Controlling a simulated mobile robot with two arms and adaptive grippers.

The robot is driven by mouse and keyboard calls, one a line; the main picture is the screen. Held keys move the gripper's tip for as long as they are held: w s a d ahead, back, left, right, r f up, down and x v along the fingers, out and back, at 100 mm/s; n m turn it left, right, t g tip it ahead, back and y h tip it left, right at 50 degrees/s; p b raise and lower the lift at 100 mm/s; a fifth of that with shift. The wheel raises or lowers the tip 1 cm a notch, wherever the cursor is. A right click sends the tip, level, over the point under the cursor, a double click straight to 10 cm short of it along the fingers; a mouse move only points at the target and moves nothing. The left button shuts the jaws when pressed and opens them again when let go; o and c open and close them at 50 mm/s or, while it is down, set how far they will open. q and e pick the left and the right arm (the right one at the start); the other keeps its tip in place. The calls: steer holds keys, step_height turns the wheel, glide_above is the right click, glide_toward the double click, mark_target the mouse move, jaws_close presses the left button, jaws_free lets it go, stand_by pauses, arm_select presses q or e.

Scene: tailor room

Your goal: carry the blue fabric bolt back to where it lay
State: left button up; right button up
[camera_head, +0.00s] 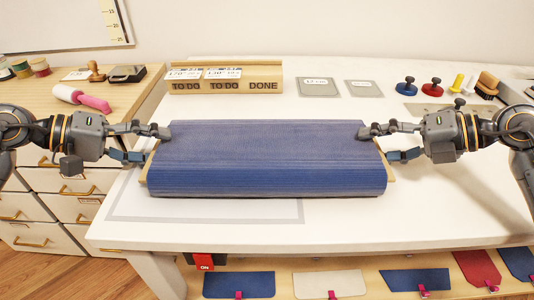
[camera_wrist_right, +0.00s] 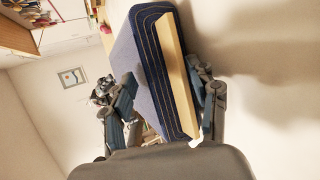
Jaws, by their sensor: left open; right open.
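The blue fabric bolt (camera_head: 265,160) lies lengthwise across the white table (camera_head: 410,220), wound on a pale wooden board whose ends show. Its near side covers part of a thin grey outlined rectangle (camera_head: 220,212) on the tabletop. My left gripper (camera_head: 151,144) is open at the bolt's left end, one finger above and one below. My right gripper (camera_head: 380,144) is open at the right end in the same way. The right wrist view shows the bolt's layered end (camera_wrist_right: 158,60) and board (camera_wrist_right: 178,75) between the open fingers. Finger contact cannot be told.
A wooden rack (camera_head: 225,86) marked TO DO and DONE stands behind the bolt. Grey cards (camera_head: 318,87), red and blue weights (camera_head: 407,86) and a brush (camera_head: 487,85) lie at the back right. Fabric pieces (camera_head: 238,284) lie on a lower shelf. The table's front right is clear.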

arm_select(q)
jaws_close()
arm_select(e)
jaws_close()
arm_select(q)
steer(key=shift+w+r, duration=0.1)
steer(key=shift+r, duration=0.15)
arm_select(e)
steer(key=shift+w+r, duration=0.1)
steer(key=shift+r, duration=0.1)
